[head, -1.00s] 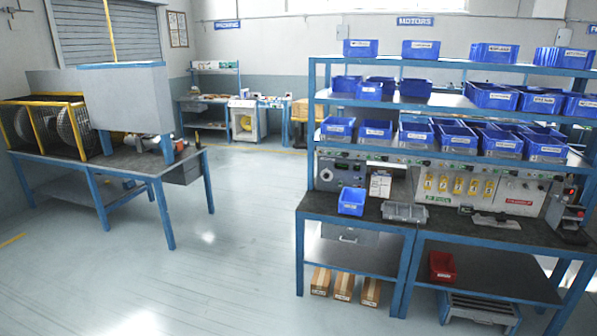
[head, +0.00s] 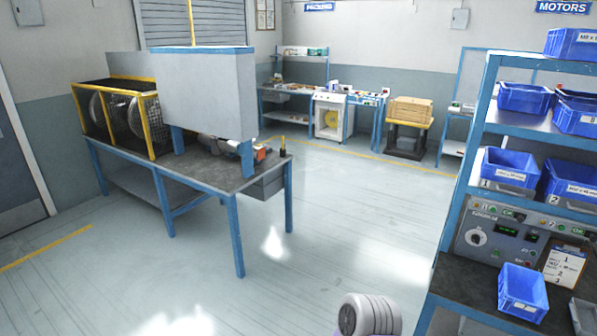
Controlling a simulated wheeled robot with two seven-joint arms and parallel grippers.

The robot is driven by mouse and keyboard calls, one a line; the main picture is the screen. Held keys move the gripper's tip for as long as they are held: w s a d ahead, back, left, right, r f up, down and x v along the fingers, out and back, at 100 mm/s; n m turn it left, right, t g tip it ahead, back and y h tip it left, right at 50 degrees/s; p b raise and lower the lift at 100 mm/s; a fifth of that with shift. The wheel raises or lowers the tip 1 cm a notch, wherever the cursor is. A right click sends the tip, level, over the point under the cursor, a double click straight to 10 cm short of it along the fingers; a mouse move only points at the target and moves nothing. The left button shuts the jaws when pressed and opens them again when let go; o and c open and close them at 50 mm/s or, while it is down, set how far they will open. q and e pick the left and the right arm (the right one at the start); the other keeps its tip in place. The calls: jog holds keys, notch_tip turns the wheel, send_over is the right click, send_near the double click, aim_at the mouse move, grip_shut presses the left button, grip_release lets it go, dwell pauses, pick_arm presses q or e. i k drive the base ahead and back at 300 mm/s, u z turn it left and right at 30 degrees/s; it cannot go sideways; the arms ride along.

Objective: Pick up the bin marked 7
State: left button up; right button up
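Blue bins stand on the rack at the right edge of the head view. One blue bin (head: 508,170) sits above a shelf-edge mark "1", and another blue bin (head: 575,186) sits above a mark "2". I can read no 7 on any bin or shelf edge in view. The rest of the rack is cut off by the right edge of the picture. A single blue bin (head: 523,293) stands on the dark bench top below. Neither of my grippers shows; only a pale rounded part, likely of my arm, shows at the bottom.
The blue rack and bench (head: 458,280) fill the right side. A long table (head: 215,178) with a grey hood and yellow cage stands at the left. A wooden crate (head: 411,110) and small workstations are at the back. Open floor (head: 330,230) lies between.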

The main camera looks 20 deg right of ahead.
aim_at(521, 290)
jog(key=z, duration=0.35)
jog(key=i, duration=1.75)
jog(key=z, duration=0.95)
